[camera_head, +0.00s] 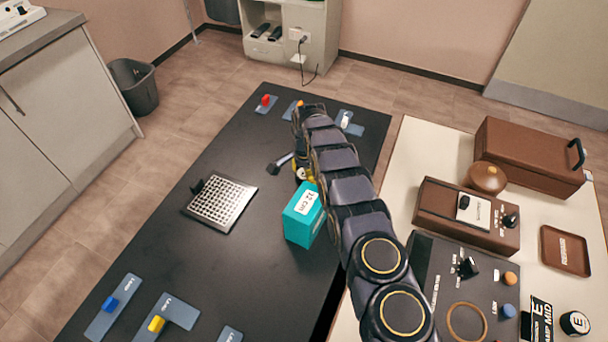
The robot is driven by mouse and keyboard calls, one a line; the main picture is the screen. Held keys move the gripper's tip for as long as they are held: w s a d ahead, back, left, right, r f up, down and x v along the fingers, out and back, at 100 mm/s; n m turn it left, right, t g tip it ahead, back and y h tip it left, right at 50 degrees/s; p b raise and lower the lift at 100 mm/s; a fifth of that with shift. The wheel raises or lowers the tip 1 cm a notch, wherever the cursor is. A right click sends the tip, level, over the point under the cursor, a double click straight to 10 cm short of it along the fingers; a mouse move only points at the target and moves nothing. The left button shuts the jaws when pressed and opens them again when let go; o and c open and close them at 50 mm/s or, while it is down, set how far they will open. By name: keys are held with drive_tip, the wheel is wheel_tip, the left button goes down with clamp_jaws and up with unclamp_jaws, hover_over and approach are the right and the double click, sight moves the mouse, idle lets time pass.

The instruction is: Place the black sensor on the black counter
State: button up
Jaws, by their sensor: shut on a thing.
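My arm reaches over the black counter (235,282) and bends down at its far end. My gripper (297,168) is mostly hidden behind my own arm, low over the middle of the counter. A small dark probe-like thing, which looks like the black sensor (279,164), sticks out to the left of my gripper. My gripper is shut on it as far as I can see. I cannot tell whether the sensor touches the counter.
A teal box (304,216) stands just in front of my gripper. A perforated metal plate (221,203) lies to the left. Blue-grey trays with coloured blocks (157,323) lie at the near left and far end. A cream table (432,150) with brown cases is on the right.

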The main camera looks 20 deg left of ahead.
drive_tip(key=o, duration=1.1)
drive_tip(key=shift+f, duration=0.15)
drive_tip(key=shift+c, duration=0.2)
